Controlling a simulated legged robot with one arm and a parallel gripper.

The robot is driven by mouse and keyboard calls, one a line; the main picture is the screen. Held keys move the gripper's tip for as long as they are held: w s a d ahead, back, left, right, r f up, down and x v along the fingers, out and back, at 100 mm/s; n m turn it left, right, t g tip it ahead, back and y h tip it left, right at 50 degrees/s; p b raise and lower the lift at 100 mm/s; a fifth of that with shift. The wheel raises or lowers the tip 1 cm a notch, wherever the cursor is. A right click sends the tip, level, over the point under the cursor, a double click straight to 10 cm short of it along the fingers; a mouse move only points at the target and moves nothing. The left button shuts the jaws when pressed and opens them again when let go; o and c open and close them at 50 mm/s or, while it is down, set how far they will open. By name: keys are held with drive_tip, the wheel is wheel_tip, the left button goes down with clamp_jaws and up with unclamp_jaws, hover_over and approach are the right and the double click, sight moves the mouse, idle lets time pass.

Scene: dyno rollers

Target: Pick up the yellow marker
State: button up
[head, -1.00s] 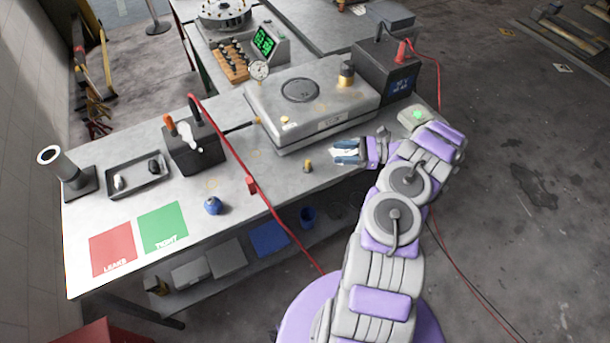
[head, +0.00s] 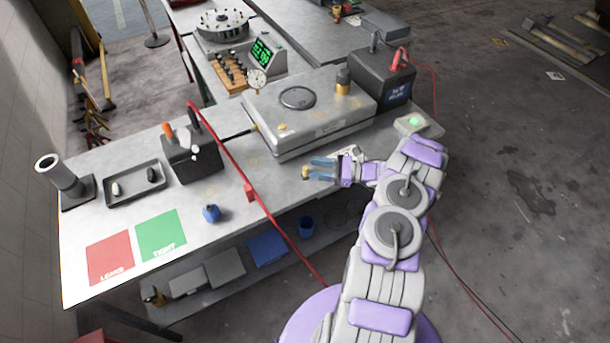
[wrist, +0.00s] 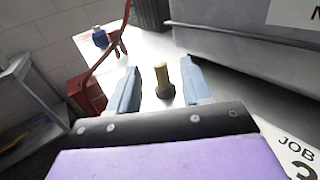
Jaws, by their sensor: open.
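The yellow marker (head: 305,172) is a small brass-yellow upright piece with a dark base on the grey bench top, in front of the large metal box. In the wrist view the marker (wrist: 163,80) stands between my two blue fingers, with gaps on both sides. My gripper (head: 316,169) is open and low over the bench, coming from the right, with its fingertips at the marker. In the wrist view my gripper (wrist: 160,90) shows both fingers apart. The marker's far side is hidden.
The metal box (head: 310,115) stands close behind the marker. A red cable (head: 232,160) crosses the bench to the left. A blue object (head: 212,213) and red and green squares (head: 110,258) lie further left. The bench's front edge is near.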

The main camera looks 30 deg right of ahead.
sight(304, 168)
drive_tip(key=x, duration=0.3)
drive_tip(key=b+x, duration=0.1)
drive_tip(key=x, duration=0.1)
drive_tip(key=shift+f, duration=0.25)
drive_tip(key=shift+w+a, duration=0.3)
drive_tip(key=shift+a, duration=0.2)
drive_tip(key=shift+d, duration=0.2)
drive_tip(key=c, duration=0.4)
drive_tip(key=shift+a, duration=0.1)
clamp_jaws()
